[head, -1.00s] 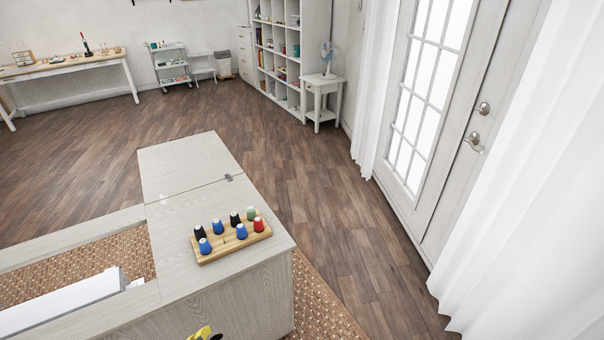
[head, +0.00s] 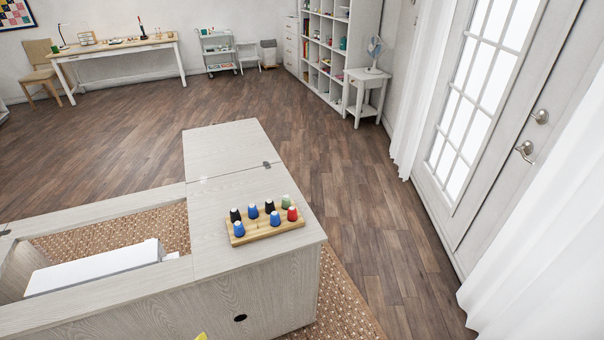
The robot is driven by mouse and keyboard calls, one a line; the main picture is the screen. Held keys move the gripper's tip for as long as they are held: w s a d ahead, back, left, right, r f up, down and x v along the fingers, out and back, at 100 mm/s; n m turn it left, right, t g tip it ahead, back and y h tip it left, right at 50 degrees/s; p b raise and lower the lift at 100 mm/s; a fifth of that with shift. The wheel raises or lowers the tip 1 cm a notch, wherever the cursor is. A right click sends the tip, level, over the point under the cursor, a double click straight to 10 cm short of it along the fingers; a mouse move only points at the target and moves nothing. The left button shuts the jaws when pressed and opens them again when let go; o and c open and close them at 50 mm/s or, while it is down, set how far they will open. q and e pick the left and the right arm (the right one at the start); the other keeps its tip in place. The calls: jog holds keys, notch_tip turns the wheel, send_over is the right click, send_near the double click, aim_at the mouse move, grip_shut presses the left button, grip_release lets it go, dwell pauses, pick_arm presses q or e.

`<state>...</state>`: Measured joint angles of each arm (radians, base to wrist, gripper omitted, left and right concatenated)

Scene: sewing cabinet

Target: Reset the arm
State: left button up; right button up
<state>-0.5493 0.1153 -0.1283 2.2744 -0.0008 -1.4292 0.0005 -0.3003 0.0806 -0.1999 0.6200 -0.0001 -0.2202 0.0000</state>
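Neither of my grippers can be made out in the head view. A small yellow tip (head: 201,336) shows at the bottom edge, cut off by the frame; I cannot tell what it belongs to. The pale wood sewing cabinet (head: 222,262) stands in front of me, with its hinged leaf (head: 230,150) lying flat at the far side. A white long body (head: 95,268), apparently the sewing machine, sits in the cabinet's opening. A wooden rack (head: 266,230) with several blue, black, green and red thread spools rests on the cabinet's right part.
A woven rug (head: 342,300) lies under the cabinet. The wood floor (head: 120,130) beyond is clear. A small side table (head: 366,78) with a fan, a cube shelf (head: 330,45), a cart (head: 219,50) and a long table (head: 120,50) stand along the back. A glazed door (head: 475,120) is at right.

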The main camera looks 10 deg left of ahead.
pick_arm(q)
jog(key=s+d+f+g+h, duration=0.1)
jog(key=s+d+f, duration=0.1)
jog(key=f, duration=0.7)
jog(key=s+d+f+g+h, duration=0.1)
jog(key=s+f, duration=0.1)
jog(key=f, duration=0.8)
jog(key=s+d+f+g+h, duration=0.1)
jog(key=s+d+f, duration=0.15)
jog(key=f, duration=0.65)
jog(key=s+a+f+n+g, duration=0.1)
jog(key=s+f+n+g, duration=0.1)
jog(key=s+f, duration=1.4)
jog(key=s+n, duration=0.1)
jog(key=s, duration=0.2)
jog(key=shift+a+h, duration=0.2)
jog(key=shift+h, duration=0.2)
